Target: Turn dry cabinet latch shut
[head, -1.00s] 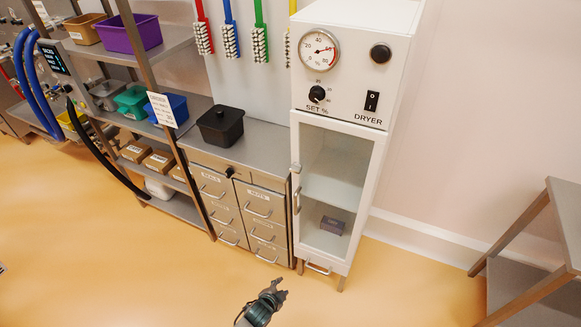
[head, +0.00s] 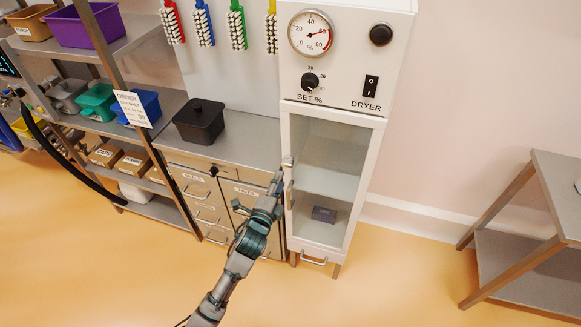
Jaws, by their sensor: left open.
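The dry cabinet (head: 368,135) is a tall white unit with a glass door (head: 331,165). On the left edge of its door are a small metal latch (head: 287,162) and, just below it, a vertical handle (head: 289,195). My left gripper (head: 278,182) is open and stands at the left side of the door, just below and left of the latch. I cannot tell whether it touches the latch or handle. My left arm reaches up from the bottom. My right gripper is not in view.
A drawer unit (head: 232,153) stands left of the cabinet, with a black lidded box (head: 199,121) on top. Shelves with bins stand further left. A metal table (head: 555,180) stands at the right. A small box (head: 324,214) sits inside the cabinet. The floor in front is clear.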

